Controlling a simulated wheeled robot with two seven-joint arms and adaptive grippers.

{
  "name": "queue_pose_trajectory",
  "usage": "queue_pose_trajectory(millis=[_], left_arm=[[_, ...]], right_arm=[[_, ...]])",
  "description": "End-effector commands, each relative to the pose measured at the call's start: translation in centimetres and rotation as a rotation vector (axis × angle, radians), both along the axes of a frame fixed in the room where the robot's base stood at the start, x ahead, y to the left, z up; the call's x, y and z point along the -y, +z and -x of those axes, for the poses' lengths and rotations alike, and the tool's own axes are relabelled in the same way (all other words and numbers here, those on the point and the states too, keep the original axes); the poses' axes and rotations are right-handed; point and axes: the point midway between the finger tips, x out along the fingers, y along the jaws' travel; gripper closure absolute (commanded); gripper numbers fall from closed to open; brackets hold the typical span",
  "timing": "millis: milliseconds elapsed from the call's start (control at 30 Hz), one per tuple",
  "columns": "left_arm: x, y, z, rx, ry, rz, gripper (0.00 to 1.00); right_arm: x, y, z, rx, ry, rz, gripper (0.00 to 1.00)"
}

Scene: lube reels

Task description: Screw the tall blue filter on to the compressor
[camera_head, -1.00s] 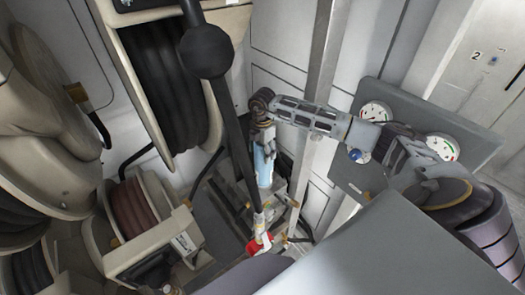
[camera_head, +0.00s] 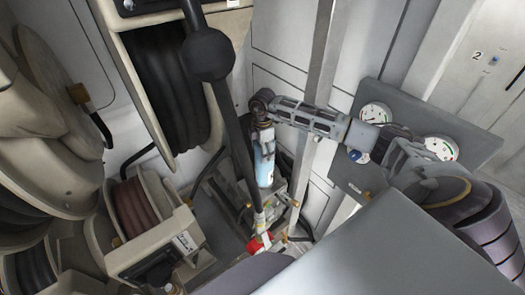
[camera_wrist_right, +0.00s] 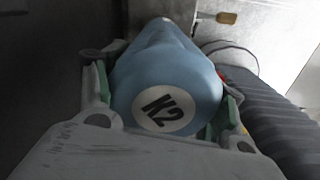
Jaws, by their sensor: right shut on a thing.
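The tall blue filter (camera_head: 264,170) stands roughly upright beside the metal post in the head view. The filter's lower end is close to a grey metal assembly (camera_head: 281,205), perhaps the compressor. I cannot tell whether they touch or whether threads are engaged. My left gripper is not in view.
A black hose with a ball (camera_head: 207,54) hangs in front, just left of the filter. A large black hose reel (camera_head: 170,85) and a brown one (camera_head: 135,207) stand at left. A grey gauge panel (camera_head: 465,147) is at right. A red part (camera_head: 259,243) lies low.

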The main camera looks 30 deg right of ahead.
Motion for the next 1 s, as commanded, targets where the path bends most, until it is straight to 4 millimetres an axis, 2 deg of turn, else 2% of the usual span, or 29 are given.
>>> queue_pose_trajectory(millis=[533,1000], left_arm=[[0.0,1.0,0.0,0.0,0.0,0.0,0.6],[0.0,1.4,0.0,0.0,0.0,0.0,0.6]], right_arm=[[0.1,-0.1,-0.1,-0.003,-0.299,0.0,0.69],[0.0,-0.1,-0.1,-0.003,-0.411,0.0,0.69]])
